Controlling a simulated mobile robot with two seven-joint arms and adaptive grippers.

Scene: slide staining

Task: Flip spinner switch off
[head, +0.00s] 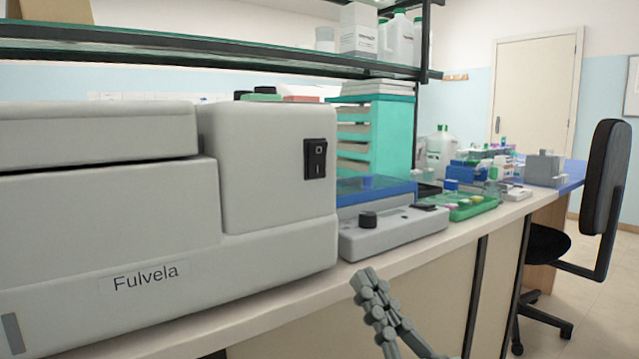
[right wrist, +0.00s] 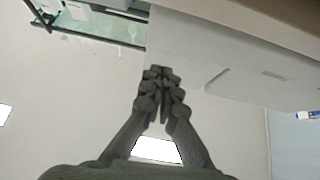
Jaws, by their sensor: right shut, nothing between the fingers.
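The spinner (head: 270,215) is a large grey machine labelled "Fulvela" at the left of the head view. Its black rocker switch (head: 315,159) is on the upper right of its front face; I cannot tell which way the rocker is tipped. My right gripper (head: 362,275) is shut and empty, below and to the right of the switch, near the bench's front edge and apart from the spinner. The right wrist view shows the closed fingers (right wrist: 161,75) beside the grey spinner body (right wrist: 195,50); the switch is not visible there. My left gripper is not in view.
A grey device with a black knob (head: 368,220) sits right of the spinner on the bench. Beyond it are a green tray (head: 470,206) and a teal drawer rack (head: 398,135). A glass shelf (head: 200,45) hangs above. A black chair (head: 605,180) stands at right.

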